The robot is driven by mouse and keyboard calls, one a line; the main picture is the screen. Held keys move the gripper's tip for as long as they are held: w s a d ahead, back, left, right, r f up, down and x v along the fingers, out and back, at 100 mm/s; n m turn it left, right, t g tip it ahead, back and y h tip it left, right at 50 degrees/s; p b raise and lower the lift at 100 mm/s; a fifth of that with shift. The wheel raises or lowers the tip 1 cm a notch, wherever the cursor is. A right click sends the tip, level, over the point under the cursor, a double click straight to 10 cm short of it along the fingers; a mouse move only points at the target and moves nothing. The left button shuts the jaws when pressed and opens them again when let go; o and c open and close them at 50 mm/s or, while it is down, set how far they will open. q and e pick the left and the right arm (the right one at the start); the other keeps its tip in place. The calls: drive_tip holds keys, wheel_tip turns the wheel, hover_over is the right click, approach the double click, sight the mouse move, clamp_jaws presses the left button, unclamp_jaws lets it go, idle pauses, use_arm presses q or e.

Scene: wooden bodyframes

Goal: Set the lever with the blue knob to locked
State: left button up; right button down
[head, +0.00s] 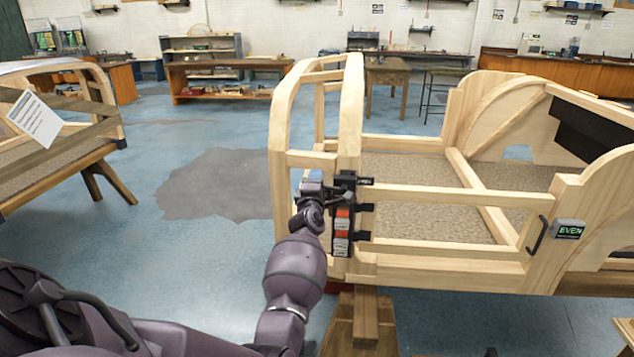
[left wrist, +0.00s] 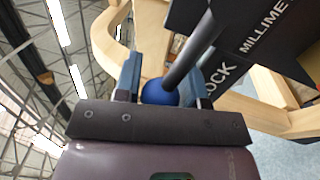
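The blue knob (left wrist: 160,92) shows in the left wrist view, at the end of a dark lever rod (left wrist: 188,52) that runs up and to the right. A black plate (left wrist: 255,42) behind the rod carries white lettering, partly reading "LOCK" and "MILLIME". In the head view my left gripper (head: 332,191) is at the black fixture on the wooden bodyframe's near post and hides the knob. My right gripper is not in view.
The pale wooden bodyframe (head: 450,198) fills the right side. Red and white labels (head: 342,228) sit below the gripper. A black handle (head: 537,234) and a small "EVEN" display (head: 568,229) are farther right. Another frame (head: 60,148) stands left. The blue floor between is open.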

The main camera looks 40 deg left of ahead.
use_arm(q)
drive_tip(key=o, duration=0.3)
idle(0.4)
